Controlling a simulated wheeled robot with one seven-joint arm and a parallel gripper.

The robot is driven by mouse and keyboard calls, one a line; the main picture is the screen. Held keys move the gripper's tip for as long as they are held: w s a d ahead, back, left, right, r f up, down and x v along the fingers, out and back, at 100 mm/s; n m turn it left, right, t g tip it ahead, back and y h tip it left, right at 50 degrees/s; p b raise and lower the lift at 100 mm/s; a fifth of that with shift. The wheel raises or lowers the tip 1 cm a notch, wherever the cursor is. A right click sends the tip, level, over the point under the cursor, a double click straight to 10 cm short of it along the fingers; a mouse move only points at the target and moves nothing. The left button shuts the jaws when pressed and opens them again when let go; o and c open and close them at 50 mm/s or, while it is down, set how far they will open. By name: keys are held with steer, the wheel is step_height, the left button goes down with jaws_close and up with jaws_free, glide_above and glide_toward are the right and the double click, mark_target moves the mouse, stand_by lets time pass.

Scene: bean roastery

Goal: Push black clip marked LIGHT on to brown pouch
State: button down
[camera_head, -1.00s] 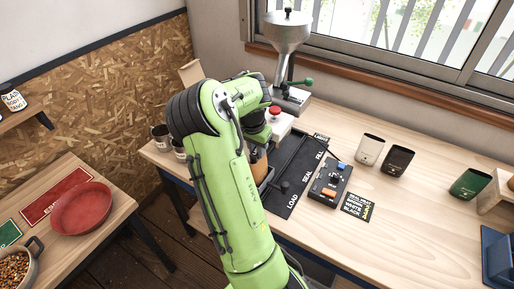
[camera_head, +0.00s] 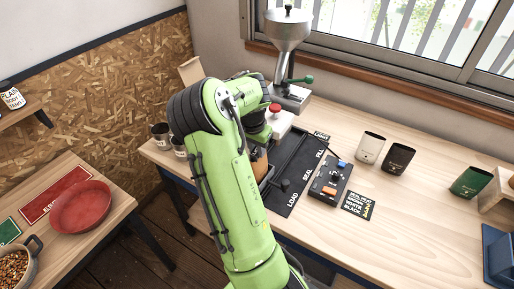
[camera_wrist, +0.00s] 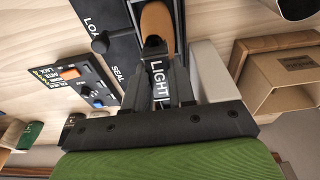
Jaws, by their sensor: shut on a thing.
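The black clip (camera_wrist: 158,80) marked LIGHT in white letters shows in the middle of the wrist view. My gripper (camera_wrist: 165,72) is shut on it, with the dark fingers on either side. The brown pouch (camera_wrist: 157,22) is straight beyond the clip, its rounded brown end at the clip's far end. The clip looks close to or touching the pouch; I cannot tell how far it is on. In the head view, part of the brown pouch (camera_head: 258,165) shows beside my green arm; the clip and my gripper are hidden there.
The black mat (camera_head: 300,165) lettered LOAD, SEAL and FILL lies beside the pouch. A control box (camera_head: 325,193) with coloured buttons sits right of it. White (camera_head: 369,147), black (camera_head: 397,158) and green (camera_head: 470,182) pouches stand farther right. A metal hopper (camera_head: 287,32) rises behind.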

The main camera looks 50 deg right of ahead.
steer(key=shift+f+b, duration=0.35)
steer(key=shift+f, duration=0.15)
stand_by(0.3)
steer(key=shift+c, duration=1.9)
jaws_free()
steer(key=shift+r+p, duration=2.9)
steer(key=shift+r, duration=0.75)
